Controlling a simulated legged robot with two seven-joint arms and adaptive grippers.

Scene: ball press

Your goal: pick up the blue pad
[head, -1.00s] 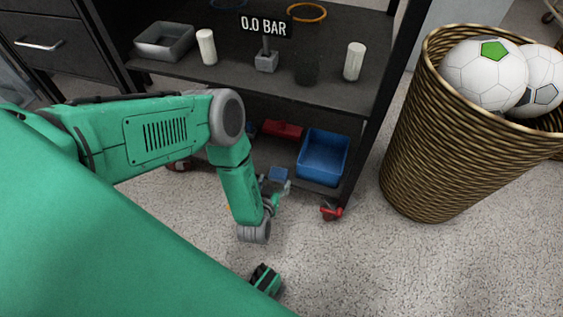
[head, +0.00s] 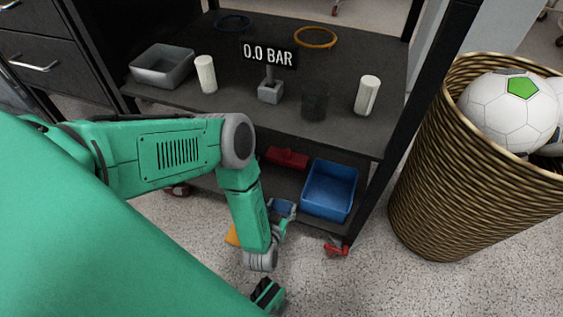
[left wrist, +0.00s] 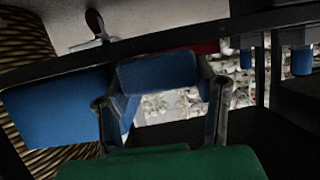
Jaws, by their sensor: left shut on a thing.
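The blue pad (head: 283,208) is at the front edge of the lower shelf in the head view, partly hidden by my left gripper (head: 281,219). In the left wrist view the blue pad (left wrist: 157,72) spans the gap between the two fingers of my left gripper (left wrist: 162,82). The left gripper is shut on the pad. Whether the pad is clear of the shelf I cannot tell.
A blue bin (head: 329,190) stands on the lower shelf just right of the pad, and a red object (head: 287,157) lies behind. The upper shelf (head: 225,105) overhangs them, carrying a grey tray (head: 162,66) and white cylinders. A wicker basket (head: 455,185) with balls stands at right.

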